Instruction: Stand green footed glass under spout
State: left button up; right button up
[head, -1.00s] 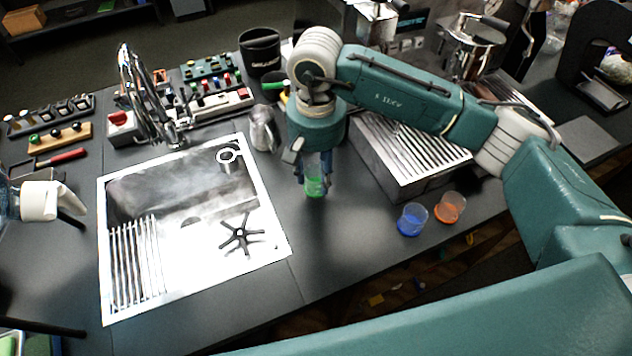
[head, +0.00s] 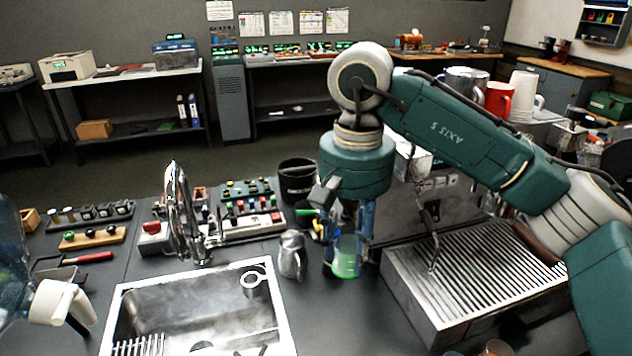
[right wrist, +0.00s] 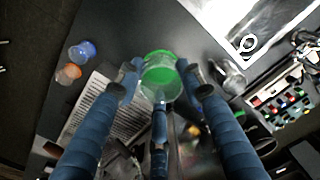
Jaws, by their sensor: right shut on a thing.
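The green footed glass (head: 345,262) is clear with a green lower part. My right gripper (head: 348,238) points down and is shut on it, between the sink and the espresso machine. The right wrist view shows the green glass (right wrist: 160,72) between the blue fingers (right wrist: 157,82). The espresso machine (head: 395,228) stands to the right of the glass. Its slatted drip tray (head: 480,275) is clear of cups. The glass is beside the tray, not over it. My arm hides part of the machine's front, and I cannot make out the spout clearly.
A metal pitcher (head: 291,256) stands just left of the glass. The sink (head: 190,305) and faucet (head: 183,215) are farther left. A black bin (head: 297,182) stands behind. A blue glass (right wrist: 82,50) and an orange glass (right wrist: 69,73) stand near the tray's front.

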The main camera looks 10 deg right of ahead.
jog(key=s+d+f+n, duration=0.2)
jog(key=s+d+f, duration=0.6)
jog(key=s+f, duration=0.4)
jog(key=shift+d+f, duration=0.4)
jog(key=shift+f, duration=0.5)
